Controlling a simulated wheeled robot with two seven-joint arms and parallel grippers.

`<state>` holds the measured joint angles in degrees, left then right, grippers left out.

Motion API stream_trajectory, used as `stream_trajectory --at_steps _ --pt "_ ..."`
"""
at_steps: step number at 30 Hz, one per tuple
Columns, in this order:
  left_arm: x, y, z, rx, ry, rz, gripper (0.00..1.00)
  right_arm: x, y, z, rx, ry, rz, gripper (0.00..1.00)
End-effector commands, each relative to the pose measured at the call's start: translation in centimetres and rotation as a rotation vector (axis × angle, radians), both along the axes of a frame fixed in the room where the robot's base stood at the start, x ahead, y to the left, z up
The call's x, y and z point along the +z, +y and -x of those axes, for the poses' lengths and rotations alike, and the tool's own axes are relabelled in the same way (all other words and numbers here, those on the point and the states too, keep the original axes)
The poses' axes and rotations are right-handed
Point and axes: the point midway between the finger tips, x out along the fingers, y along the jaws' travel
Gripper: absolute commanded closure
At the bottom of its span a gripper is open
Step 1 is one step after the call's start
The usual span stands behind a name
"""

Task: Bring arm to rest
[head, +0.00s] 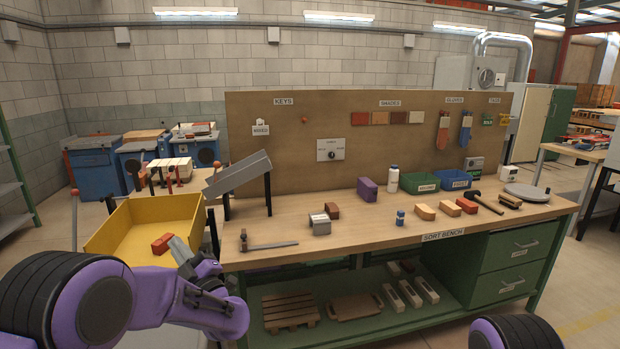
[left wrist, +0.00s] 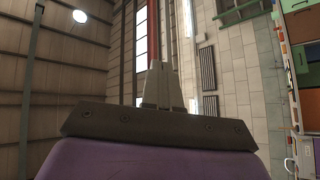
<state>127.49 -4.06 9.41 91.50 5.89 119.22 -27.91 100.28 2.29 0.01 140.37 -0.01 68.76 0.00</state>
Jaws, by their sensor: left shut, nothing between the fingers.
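My left arm comes in from the left in the head view, bent over the front left of the work bench (head: 330,255). Its left gripper (head: 180,250) is by the bench's left end, in front of the yellow bin (head: 128,222). In the left wrist view the left gripper (left wrist: 163,72) has its two pale fingers together, with nothing held, pointing at the wall and roof. A red brick (head: 161,243) lies in the yellow bin, close to the gripper in the picture; whether they touch I cannot tell. My right gripper is not in view.
The bench front middle is mostly clear. Pallets (head: 290,311) lie on the lower shelf.

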Motion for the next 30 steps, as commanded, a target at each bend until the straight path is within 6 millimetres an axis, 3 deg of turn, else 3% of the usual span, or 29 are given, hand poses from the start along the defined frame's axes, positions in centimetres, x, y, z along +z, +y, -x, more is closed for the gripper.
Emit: stream_trajectory --at_steps 5,8,12,14,18,21,24,30 --pt "-8.7 0.2 1.4 -0.092 0.253 -0.024 1.0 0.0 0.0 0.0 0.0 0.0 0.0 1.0" --pt "-15.3 0.4 3.7 -0.161 0.449 -0.023 1.0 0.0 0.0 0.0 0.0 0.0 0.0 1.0" --pt "-24.4 0.7 9.1 -0.256 0.745 0.009 1.0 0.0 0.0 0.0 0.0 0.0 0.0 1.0" --pt "-27.8 0.8 12.1 -0.289 0.868 0.034 1.0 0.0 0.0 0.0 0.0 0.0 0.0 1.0" --pt "-34.4 1.0 20.1 -0.354 1.146 0.109 1.0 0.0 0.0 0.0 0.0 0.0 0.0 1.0" --pt "-37.5 1.0 26.0 -0.384 1.321 0.169 1.0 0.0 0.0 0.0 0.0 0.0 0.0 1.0" --pt "-39.4 1.0 31.2 -0.404 1.463 0.229 1.0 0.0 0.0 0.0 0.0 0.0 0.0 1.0" --pt "-40.9 0.9 39.8 -0.42 1.691 0.336 1.0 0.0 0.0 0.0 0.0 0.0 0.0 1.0"
